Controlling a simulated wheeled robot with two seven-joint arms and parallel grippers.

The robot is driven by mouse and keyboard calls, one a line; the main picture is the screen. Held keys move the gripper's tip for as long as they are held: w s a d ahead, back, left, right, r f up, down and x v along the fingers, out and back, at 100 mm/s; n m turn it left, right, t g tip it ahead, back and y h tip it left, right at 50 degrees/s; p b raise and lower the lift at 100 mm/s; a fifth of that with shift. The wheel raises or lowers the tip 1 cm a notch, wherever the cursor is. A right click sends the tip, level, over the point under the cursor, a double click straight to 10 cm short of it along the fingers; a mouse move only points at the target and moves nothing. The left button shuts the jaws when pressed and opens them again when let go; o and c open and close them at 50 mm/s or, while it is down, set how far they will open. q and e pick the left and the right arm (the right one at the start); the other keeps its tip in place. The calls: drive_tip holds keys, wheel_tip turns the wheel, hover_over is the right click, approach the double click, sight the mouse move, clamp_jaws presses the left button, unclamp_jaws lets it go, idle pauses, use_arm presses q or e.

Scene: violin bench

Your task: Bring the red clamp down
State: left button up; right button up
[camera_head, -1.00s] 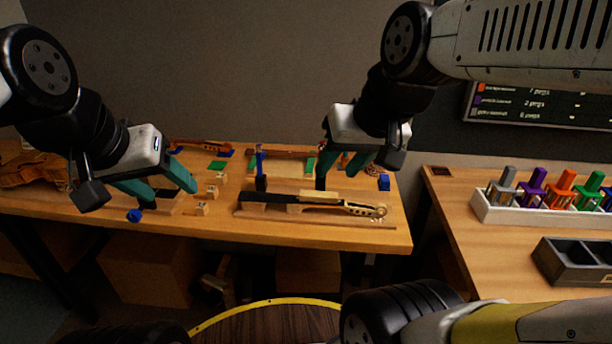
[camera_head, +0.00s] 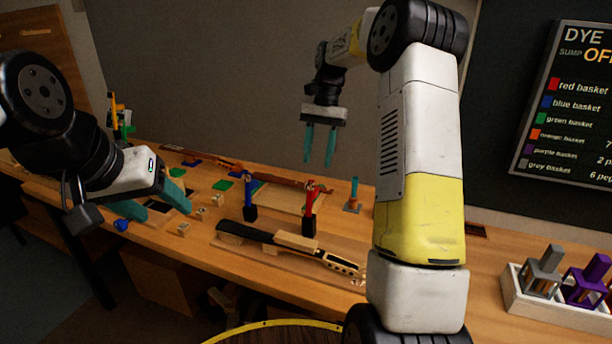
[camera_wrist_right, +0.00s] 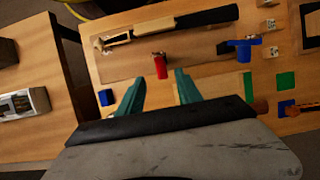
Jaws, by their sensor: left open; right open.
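The red clamp (camera_head: 310,202) stands upright on the bench behind the violin neck (camera_head: 290,246), with a dark lower part. In the right wrist view the red clamp (camera_wrist_right: 160,66) shows just beyond the fingertips, between their lines. My right gripper (camera_head: 320,162) is open and empty, pointing down, higher than the clamp and apart from it. My left gripper (camera_head: 157,206) is open and empty over the left part of the bench.
A blue clamp (camera_head: 249,196) stands left of the red one. A teal-topped post (camera_head: 353,194) stands to its right. Small wooden blocks (camera_head: 202,214) lie on the bench. A white rack (camera_head: 560,312) with coloured baskets is at the right. My right forearm covers part of the bench.

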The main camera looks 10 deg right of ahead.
sight(312, 197)
drive_tip(key=shift+g, duration=0.3)
drive_tip(key=x, duration=0.2)
drive_tip(key=w+x, duration=0.1)
drive_tip(key=x, duration=0.5)
drive_tip(key=shift+w+d+f, duration=0.15)
drive_tip(key=shift+d+f, duration=0.05)
drive_tip(key=shift+f, duration=0.3)
clamp_jaws()
idle(0.7)
